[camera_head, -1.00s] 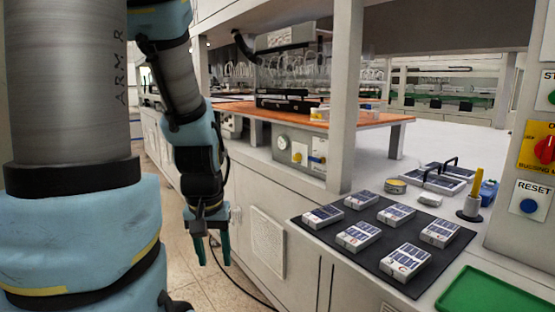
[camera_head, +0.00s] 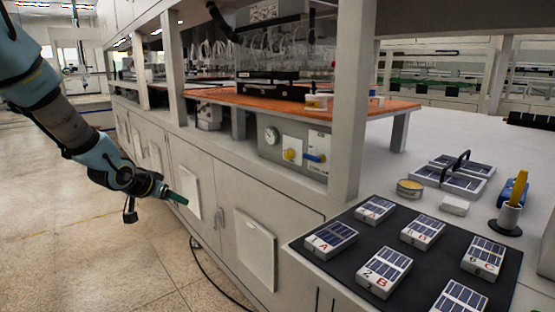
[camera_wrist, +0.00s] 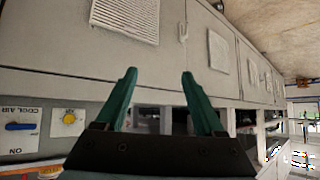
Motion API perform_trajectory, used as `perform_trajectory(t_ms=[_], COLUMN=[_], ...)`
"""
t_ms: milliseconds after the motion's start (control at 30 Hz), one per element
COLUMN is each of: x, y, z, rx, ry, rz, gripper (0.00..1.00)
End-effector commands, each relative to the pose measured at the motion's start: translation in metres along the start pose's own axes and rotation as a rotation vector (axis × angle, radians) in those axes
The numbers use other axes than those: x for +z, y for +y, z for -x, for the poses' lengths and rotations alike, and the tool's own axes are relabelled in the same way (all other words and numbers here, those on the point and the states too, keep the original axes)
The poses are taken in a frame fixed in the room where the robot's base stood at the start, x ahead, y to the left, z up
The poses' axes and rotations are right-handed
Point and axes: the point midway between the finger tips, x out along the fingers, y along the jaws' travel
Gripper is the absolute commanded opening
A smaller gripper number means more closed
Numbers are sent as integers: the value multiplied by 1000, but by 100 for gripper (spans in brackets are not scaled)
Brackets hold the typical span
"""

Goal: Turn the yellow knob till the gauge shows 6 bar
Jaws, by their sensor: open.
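The yellow knob (camera_head: 289,155) sits on a white plate on the grey panel under the orange shelf. The round gauge (camera_head: 271,136) is just left of it; its reading is too small to tell. A blue lever (camera_head: 314,158) is to the knob's right. My gripper (camera_head: 180,198) is open and empty in front of the cabinet doors, left of the knob and well apart from it. In the wrist view the two green fingers of my gripper (camera_wrist: 158,80) are spread, and the yellow knob (camera_wrist: 69,118) shows at left, upside down, beside the blue lever (camera_wrist: 20,127). The gauge is not visible there.
A black mat (camera_head: 345,262) with several marked solar-cell blocks lies on the bench at front right. A bench post (camera_head: 349,100) stands right of the panel. A black cable (camera_head: 205,272) runs along the floor. The floor (camera_head: 80,230) at left is clear.

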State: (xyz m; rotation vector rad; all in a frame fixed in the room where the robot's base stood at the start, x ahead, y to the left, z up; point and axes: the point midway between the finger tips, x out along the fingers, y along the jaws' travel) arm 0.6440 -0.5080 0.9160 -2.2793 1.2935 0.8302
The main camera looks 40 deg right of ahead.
Motion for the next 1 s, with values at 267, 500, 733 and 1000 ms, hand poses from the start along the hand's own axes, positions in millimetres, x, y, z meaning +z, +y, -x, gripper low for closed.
perform_trajectory(t_ms=[267,500,733,1000], x=[-125,-160,-178,-207], y=[147,191,209,235], z=[-75,-71,-85,-115], rx=[424,564,574,572], ry=[520,709,720,718], rz=[-151,-167,-169,-167], gripper=[71,71,71,71])
